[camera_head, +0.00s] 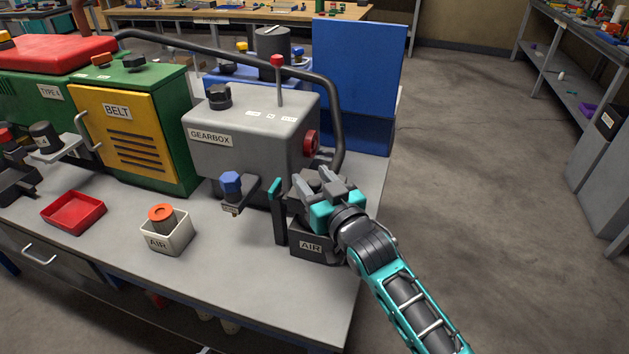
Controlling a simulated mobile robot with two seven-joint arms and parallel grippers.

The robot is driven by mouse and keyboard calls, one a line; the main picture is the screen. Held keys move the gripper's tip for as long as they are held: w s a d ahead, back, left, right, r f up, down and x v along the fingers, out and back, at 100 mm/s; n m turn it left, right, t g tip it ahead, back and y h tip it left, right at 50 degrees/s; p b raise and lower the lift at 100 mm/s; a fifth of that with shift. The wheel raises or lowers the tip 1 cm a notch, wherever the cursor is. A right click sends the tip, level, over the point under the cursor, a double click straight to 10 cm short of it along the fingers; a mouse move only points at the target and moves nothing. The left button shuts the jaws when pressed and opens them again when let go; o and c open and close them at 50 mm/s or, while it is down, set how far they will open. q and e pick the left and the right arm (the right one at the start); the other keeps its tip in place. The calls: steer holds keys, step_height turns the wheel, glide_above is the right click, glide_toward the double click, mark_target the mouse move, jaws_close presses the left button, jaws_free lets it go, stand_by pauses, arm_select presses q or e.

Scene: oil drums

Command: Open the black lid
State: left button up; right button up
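Several black caps are in view, and I cannot tell which is the black lid. A black knobbed cap (218,97) sits on top of the grey gearbox (235,150). Another black cap (133,63) sits on the green box, above its yellow BELT door. My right gripper (321,187) is at the front right of the gearbox, low over the black AIR bin (312,247), which it partly hides. Its grey fingers look apart, with nothing visible between them. It is well away from both caps. My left gripper is not in view.
A bent dark pipe (333,110) arches over the gearbox, and a lever with a red knob (278,62) stands on it. A blue-capped fitting (231,184), a white AIR bin (166,236) and a red tray (73,213) are in front. The table's front (240,290) is clear.

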jaws_close()
stand_by(0.5)
